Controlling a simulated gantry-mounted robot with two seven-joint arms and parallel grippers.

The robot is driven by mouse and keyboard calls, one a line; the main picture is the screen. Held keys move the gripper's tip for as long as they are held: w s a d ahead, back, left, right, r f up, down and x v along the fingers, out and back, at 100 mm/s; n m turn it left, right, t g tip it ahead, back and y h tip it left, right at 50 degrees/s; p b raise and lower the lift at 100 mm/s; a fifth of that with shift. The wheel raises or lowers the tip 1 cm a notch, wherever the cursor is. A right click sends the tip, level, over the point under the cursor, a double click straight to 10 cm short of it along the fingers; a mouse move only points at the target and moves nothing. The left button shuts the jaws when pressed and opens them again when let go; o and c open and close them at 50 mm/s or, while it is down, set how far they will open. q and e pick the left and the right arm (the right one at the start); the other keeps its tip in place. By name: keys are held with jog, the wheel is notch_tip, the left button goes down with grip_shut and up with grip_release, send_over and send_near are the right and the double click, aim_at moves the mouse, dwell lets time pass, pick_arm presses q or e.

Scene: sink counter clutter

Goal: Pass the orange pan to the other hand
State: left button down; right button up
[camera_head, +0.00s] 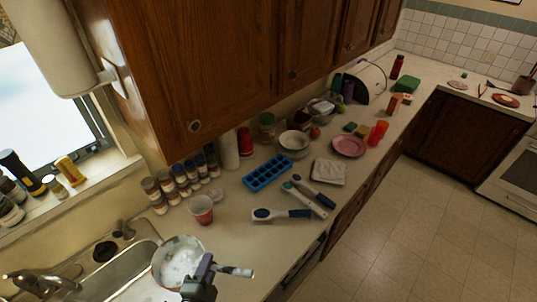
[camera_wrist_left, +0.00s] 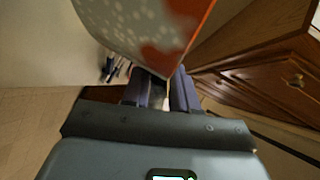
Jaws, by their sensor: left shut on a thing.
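The orange pan (camera_head: 176,258) has a pale, speckled inside in the head view and sits by the sink's right edge, with its handle (camera_head: 238,271) pointing right. In the left wrist view the pan (camera_wrist_left: 130,25) fills the top, with orange and white on its surface. My left gripper (camera_head: 204,268) is shut on the pan where the handle meets the bowl. Its two fingers (camera_wrist_left: 162,92) show below the pan in the left wrist view. The gripper hides part of the pan's near side and handle. My right gripper is in neither view.
The sink (camera_head: 112,278) lies to the left of the pan. A red cup (camera_head: 202,210), a blue ice tray (camera_head: 268,173) and a blue-handled utensil (camera_head: 280,214) are behind it. Several jars line the wall. The counter right of the handle is bare up to its front edge.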

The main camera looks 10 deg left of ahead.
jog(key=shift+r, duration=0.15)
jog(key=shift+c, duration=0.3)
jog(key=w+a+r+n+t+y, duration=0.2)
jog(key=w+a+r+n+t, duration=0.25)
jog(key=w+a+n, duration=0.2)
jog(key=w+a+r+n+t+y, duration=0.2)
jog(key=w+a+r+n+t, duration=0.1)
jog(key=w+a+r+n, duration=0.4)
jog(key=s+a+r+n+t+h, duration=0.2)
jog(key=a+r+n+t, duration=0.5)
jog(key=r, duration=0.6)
pick_arm(q)
jog(key=w+d+r+m+g+h, duration=0.1)
jog(key=d+r+m+h, duration=0.3)
jog(key=d+r, duration=0.4)
jog(key=w+d+r+m+g+h, duration=0.2)
jog(key=d+r+m+h, duration=0.2)
jog(key=d+r, duration=0.5)
notch_tip(320, 180, up, 4)
jog(key=shift+w+d+f+g+h, duration=0.2)
jog(key=shift+d+g+h, duration=0.1)
jog(key=shift+h, duration=0.6)
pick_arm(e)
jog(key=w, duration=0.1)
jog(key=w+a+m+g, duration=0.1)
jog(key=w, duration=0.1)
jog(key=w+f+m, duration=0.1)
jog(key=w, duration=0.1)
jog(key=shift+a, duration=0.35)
